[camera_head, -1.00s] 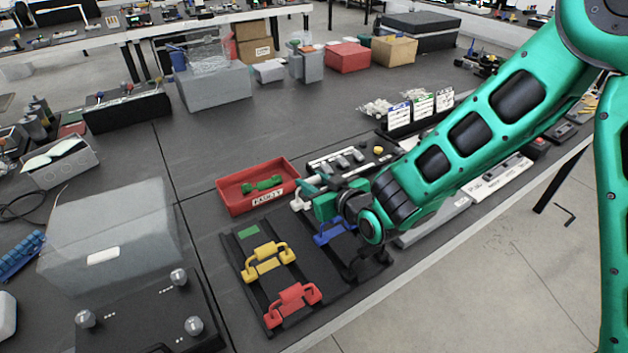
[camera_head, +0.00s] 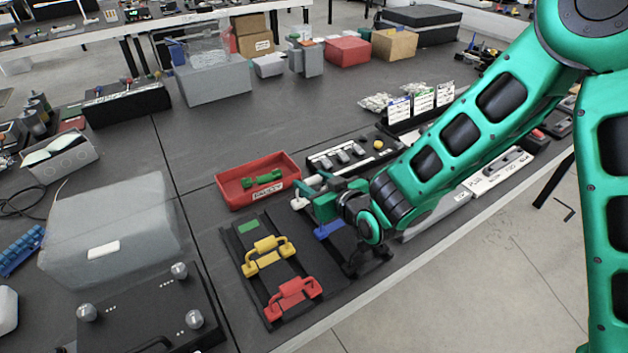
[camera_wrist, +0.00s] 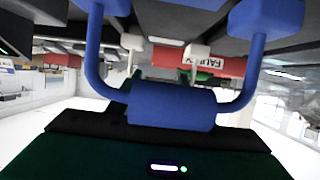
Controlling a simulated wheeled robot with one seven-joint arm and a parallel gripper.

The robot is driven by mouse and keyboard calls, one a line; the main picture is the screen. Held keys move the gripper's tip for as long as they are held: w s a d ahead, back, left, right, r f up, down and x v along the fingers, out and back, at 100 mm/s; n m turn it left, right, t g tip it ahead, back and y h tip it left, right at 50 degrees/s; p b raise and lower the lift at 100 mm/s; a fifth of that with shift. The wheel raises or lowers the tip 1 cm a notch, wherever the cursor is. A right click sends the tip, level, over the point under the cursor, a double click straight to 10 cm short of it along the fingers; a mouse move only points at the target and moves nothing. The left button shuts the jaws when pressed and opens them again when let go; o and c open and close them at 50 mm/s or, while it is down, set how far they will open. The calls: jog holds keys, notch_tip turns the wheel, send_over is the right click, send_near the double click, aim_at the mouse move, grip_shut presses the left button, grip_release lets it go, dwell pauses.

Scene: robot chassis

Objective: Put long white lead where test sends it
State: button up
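A white lead (camera_head: 299,203) shows by its ends at the tips of my gripper (camera_head: 322,204). In the wrist view two white arms (camera_wrist: 130,42) stand beyond a blue lead, and the middle between them is hidden. The blue lead (camera_wrist: 172,106) fills the wrist foreground; in the head view its blue part (camera_head: 328,230) shows just below my gripper, on the dark rack (camera_head: 303,252). A black test panel (camera_head: 325,168) with grey pieces and a yellow button (camera_head: 378,145) lies behind my gripper.
A red bin marked FAULTY (camera_head: 235,200) holds a green lead (camera_head: 262,180). A yellow lead (camera_head: 265,255) and a red lead (camera_head: 293,298) sit on the rack. A stand of labelled cards (camera_head: 422,103) is behind the panel. The table behind the bin is clear.

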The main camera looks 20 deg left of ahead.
jog(key=shift+o, duration=0.4)
notch_tip(320, 180, up, 4)
jog(key=shift+w+f, duration=0.1)
jog(key=shift+f, duration=0.05)
jog(key=s+a+r, duration=0.5)
jog(key=s+r, duration=0.2)
jog(key=s, duration=0.3)
jog(key=shift+s+a+r, duration=0.15)
jog(key=shift+s+a, duration=0.05)
